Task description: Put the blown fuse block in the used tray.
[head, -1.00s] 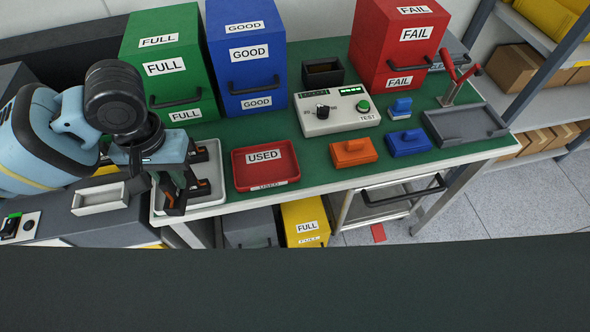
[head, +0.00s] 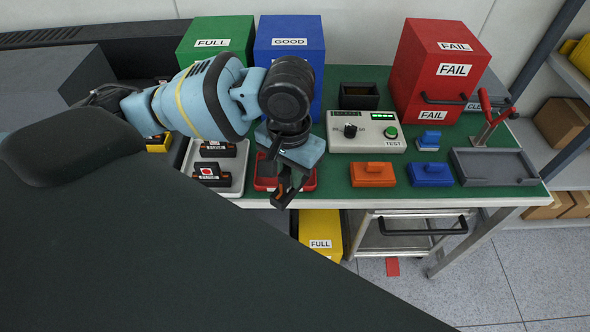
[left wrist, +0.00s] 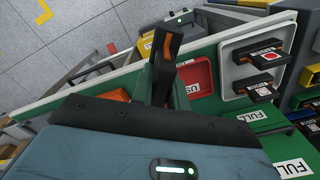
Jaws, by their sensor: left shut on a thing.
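My left gripper (head: 285,188) is over the red used tray (head: 309,180) in the head view, hiding most of it and its label. It is shut on a dark block with an orange part, a fuse block (left wrist: 166,45), which shows nearly edge-on in the left wrist view. The block's label is hidden. The used tray shows behind the gripper in the left wrist view (left wrist: 207,76). A light tray (head: 233,187) left of it holds two more black and orange fuse blocks, one (head: 210,172) with a red dot on its label. My right gripper is not in view.
A tester (head: 365,145), an orange block (head: 372,174) and a blue block (head: 430,175) stand right of the used tray. Green (head: 214,40), blue (head: 290,38) and red (head: 440,60) bins line the back. A grey fixture (head: 494,168) with a red lever is at right.

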